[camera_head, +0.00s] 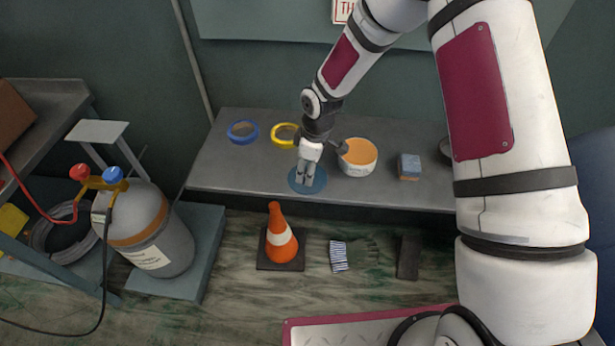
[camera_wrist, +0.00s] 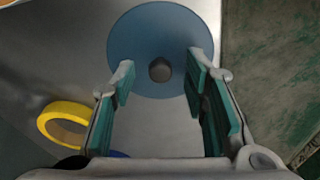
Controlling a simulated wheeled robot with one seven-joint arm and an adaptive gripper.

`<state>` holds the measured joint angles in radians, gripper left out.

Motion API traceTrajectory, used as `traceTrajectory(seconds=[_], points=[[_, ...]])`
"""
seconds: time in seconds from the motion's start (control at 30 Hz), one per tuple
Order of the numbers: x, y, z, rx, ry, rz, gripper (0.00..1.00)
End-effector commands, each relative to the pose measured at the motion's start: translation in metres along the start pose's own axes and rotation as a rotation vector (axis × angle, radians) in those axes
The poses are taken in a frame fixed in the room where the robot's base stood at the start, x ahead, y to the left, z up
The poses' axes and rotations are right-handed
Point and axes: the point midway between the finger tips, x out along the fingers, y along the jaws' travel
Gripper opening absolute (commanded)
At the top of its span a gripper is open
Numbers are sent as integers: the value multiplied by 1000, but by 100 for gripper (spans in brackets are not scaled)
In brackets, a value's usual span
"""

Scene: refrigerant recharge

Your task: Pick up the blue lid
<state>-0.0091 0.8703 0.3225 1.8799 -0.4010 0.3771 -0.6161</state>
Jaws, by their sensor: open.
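The blue lid (camera_wrist: 150,30) is a flat disc with a dark round knob (camera_wrist: 160,69) at its middle. In the head view the lid (camera_head: 293,182) lies near the front edge of the grey bench, partly hidden by my gripper (camera_head: 306,180). In the wrist view my gripper (camera_wrist: 160,80) is open, with one green-padded finger to each side of the knob. The fingers are over the lid's near part, and nothing is held. I cannot tell how high the fingertips are above the lid.
An orange cone (camera_head: 279,240) stands on the floor in front.

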Motion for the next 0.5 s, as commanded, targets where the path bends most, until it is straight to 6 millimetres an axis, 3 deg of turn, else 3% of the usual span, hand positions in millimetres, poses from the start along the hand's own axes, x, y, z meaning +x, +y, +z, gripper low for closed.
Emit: traceTrajectory(seconds=[0.27, 0.43, 0.5], points=[[4, 0, 0, 0, 1, 0, 41], [4, 0, 0, 0, 0, 0, 5], [4, 0, 0, 0, 0, 0, 0]])
